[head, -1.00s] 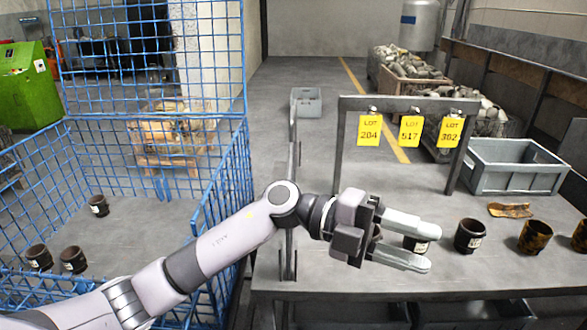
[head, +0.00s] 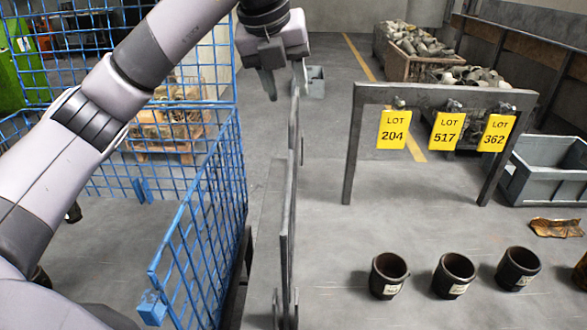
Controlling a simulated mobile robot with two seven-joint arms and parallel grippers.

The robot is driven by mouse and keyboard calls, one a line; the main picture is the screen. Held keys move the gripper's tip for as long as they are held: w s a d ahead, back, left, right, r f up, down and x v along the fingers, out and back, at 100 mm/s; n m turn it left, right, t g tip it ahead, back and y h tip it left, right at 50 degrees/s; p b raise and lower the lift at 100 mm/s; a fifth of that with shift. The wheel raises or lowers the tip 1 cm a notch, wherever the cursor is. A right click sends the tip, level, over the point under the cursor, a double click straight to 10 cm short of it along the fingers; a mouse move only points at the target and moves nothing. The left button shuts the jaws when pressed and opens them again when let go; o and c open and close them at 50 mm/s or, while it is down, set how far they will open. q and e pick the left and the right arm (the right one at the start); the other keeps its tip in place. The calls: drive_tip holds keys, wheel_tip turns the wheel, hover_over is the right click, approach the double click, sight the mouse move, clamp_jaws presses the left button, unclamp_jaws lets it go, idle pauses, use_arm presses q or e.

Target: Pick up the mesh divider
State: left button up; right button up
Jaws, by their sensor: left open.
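Blue wire mesh shows plainly on the cage at left: a near side wall (head: 205,215) and a tall back panel (head: 205,60). My left gripper (head: 285,88) is open at the top, fingers pointing down, around the far upper end of the grey panel in the picture. I cannot tell whether it touches anything. My right gripper is out of view.
A grey crate (head: 550,175) and a brown scrap piece (head: 556,228) lie at right.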

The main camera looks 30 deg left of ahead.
sight(292, 107)
use_arm(q)
drive_tip(key=shift+a+p+x, duration=0.2)
drive_tip(key=shift+p+x, duration=0.2)
drive_tip(key=shift+x, duration=3.1)
drive_tip(key=shift+w, duration=0.1)
drive_tip(key=shift+f, duration=0.2)
clamp_jaws()
drive_tip(key=shift+r, duration=0.1)
